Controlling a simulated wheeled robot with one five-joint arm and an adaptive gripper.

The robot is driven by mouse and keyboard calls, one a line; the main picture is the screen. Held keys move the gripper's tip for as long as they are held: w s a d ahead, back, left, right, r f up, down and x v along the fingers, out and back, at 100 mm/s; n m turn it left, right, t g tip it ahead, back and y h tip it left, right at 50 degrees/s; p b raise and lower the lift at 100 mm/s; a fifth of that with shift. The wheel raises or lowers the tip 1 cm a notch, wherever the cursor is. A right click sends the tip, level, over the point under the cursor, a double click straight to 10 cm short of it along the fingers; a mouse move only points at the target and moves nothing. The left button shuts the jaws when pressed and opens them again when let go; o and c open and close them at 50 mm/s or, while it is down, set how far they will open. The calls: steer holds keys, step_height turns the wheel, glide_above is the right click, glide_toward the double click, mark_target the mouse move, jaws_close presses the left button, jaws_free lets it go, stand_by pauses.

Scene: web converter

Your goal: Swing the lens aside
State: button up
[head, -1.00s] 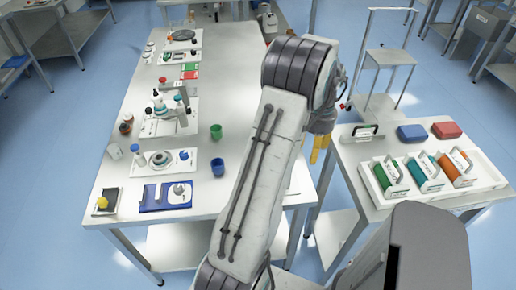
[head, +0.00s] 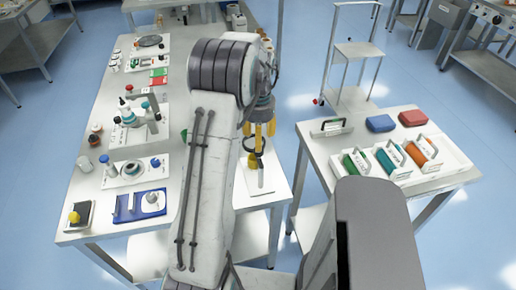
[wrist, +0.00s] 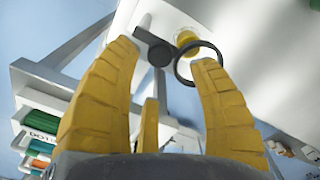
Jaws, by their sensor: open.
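The lens shows in the wrist view as a dark round ring (wrist: 178,70) beside a dark arm with a round knob (wrist: 160,53). A yellow round piece (wrist: 187,39) sits on a white board behind the ring. In the head view my gripper (head: 258,150) hangs over a white board (head: 262,183) at the table's near right corner; the lens is not clear there.
The long white table (head: 180,85) carries several instruments along its left side. A side table to the right holds a white tray (head: 455,160) of coloured, handled items, plus a blue block (head: 380,123) and a red block (head: 413,117). A floor gap separates the tables.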

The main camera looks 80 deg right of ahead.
steer(key=shift+f+p, duration=0.35)
steer(key=shift+f, duration=2.4)
jaws_close()
